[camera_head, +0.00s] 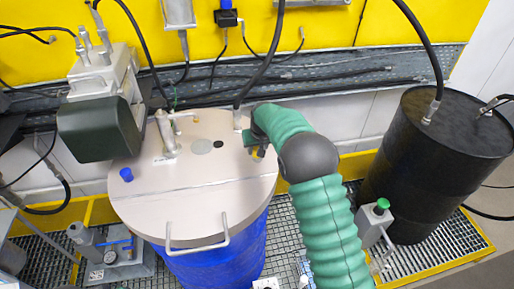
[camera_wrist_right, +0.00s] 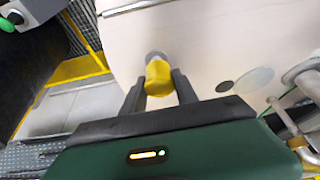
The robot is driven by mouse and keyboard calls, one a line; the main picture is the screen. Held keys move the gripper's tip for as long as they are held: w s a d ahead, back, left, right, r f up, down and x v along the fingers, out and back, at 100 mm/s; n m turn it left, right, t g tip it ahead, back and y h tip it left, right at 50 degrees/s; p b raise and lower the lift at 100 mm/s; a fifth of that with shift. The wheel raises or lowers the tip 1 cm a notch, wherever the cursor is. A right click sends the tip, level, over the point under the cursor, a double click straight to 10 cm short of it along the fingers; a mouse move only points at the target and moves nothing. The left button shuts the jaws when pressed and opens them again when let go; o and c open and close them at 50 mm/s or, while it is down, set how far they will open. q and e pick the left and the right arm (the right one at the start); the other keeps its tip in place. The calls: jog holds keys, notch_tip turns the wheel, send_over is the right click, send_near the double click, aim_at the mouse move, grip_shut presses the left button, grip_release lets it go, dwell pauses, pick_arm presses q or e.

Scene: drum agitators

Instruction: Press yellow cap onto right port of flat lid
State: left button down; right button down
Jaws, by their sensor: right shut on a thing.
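The flat lid (camera_head: 200,205) is a beige disc on a blue drum (camera_head: 222,260). My right gripper (camera_head: 258,150) is over the lid's right side, its arm coming in from the lower right. In the right wrist view my right gripper (camera_wrist_right: 160,88) is shut on the yellow cap (camera_wrist_right: 159,76), one finger on each side. A round grey port fitting (camera_wrist_right: 157,55) shows right at the cap's far end; I cannot tell whether the cap is seated on it. In the head view only a sliver of the cap shows. My left gripper is not in view.
A blue cap (camera_head: 126,174) sits on the lid's left side. A metal handle (camera_head: 198,244) stands at its front edge. An agitator with a dark housing (camera_head: 100,130) and pipe fittings (camera_head: 166,132) rises at the back left. A black drum (camera_head: 435,160) stands at right.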

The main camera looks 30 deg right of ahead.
jog(key=shift+f+b, duration=0.3)
jog(key=shift+f, duration=0.35)
jog(key=shift+f, duration=0.4)
jog(key=shift+s+a+f+b, duration=0.15)
jog(key=shift+s+f+b, duration=0.05)
jog(key=shift+f+b, duration=0.2)
dwell(0.6)
jog(key=c, duration=1)
grip_release()
jog(key=shift+o, duration=0.7)
jog(key=shift+r, duration=0.1)
jog(key=shift+w+a, duration=0.1)
jog(key=shift+a, duration=0.05)
jog(key=shift+d+r, duration=0.1)
jog(key=shift+d, duration=0.15)
